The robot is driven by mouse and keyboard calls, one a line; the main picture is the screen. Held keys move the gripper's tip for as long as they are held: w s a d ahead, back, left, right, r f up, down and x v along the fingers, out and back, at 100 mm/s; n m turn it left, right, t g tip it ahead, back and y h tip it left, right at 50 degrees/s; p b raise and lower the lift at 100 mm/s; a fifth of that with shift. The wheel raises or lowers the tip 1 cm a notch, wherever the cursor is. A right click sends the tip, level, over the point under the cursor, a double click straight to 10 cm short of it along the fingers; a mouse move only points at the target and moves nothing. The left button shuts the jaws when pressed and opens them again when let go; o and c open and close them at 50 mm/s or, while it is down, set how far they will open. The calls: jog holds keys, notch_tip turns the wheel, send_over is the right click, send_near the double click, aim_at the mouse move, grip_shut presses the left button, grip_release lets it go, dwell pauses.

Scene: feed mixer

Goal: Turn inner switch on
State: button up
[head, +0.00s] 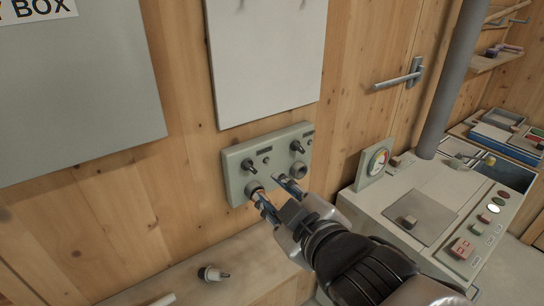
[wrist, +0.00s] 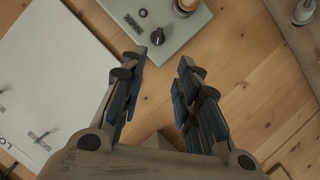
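A grey-green switch panel (head: 235,162) is fixed to the wooden wall; its corner also shows at the top of the wrist view (wrist: 178,42). One black switch (wrist: 157,37) shows in the wrist view, ahead of the fingers.
A white board (head: 268,60) hangs above the panel, and a grey box (head: 80,90) is at the left. A loose plug (head: 212,273) lies on the ledge below. A machine console (head: 410,210) with a gauge and buttons stands to the right.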

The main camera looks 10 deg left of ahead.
aim_at(253, 170)
jog(key=p+x, duration=0.3)
jog(key=x, duration=0.5)
jog(key=p+x, duration=0.4)
jog(key=x, duration=0.4)
jog(key=shift+w+d+f, duration=0.1)
jog(key=shift+d, duration=0.2)
jog(key=shift+c, duration=0.2)
grip_shut()
